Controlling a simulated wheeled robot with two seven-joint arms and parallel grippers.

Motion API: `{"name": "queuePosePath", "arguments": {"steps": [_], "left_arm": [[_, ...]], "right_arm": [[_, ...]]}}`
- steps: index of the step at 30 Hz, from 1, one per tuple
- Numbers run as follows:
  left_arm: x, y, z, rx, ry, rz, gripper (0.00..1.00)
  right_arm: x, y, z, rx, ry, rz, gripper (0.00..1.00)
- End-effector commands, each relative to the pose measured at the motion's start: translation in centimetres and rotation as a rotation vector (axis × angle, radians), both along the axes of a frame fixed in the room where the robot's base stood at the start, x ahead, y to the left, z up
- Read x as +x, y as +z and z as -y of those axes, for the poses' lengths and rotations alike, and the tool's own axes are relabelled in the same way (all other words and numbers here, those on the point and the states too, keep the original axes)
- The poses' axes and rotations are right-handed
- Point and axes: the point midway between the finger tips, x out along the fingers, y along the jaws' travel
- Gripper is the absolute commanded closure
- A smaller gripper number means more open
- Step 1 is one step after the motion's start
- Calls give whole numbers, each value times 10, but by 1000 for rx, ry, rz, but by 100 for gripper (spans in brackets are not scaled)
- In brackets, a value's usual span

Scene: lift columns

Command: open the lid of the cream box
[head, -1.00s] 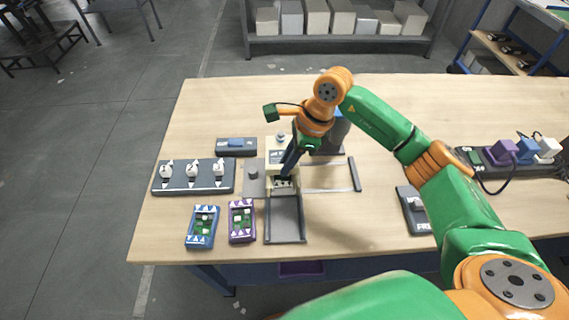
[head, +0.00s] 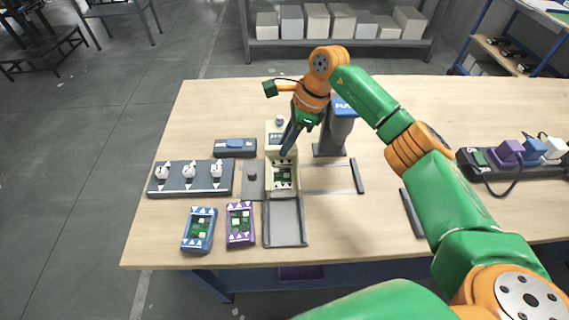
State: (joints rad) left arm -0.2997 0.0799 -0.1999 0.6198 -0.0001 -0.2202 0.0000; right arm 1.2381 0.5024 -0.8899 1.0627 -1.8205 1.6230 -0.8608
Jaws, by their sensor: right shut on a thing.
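The cream box (head: 295,188) stands near the middle of the table. Its front part is uncovered, and a green board with white pieces shows inside. Its cream lid (head: 275,126), with a grey label, lies toward the back of the box. My right gripper (head: 287,151) points down at the front end of the lid and is shut on it; the fingers hide the exact contact. My left gripper is not in view.
A grey tray (head: 285,243) adjoins the box's front. Blue (head: 187,243) and purple (head: 231,240) boxes stand front left, a switch panel (head: 175,187) farther left. A grey post (head: 338,135) is behind right.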

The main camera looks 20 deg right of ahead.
Motion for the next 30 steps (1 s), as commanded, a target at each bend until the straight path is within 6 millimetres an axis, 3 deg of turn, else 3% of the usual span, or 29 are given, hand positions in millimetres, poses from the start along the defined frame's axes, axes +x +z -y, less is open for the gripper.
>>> {"name": "queuePosePath", "arguments": {"steps": [1, 2, 5, 16, 30], "left_arm": [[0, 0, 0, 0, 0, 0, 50], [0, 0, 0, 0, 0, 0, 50], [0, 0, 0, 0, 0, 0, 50], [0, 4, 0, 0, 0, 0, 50], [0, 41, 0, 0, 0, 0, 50]], "right_arm": [[0, 0, 0, 0, 0, -1, 100], [-1, 0, 0, 1, 1, -2, 78], [-1, 0, 0, 1, 1, -2, 53], [-1, 4, 0, 1, 1, -2, 53], [-1, 50, 0, -1, -1, -2, 53]]}}
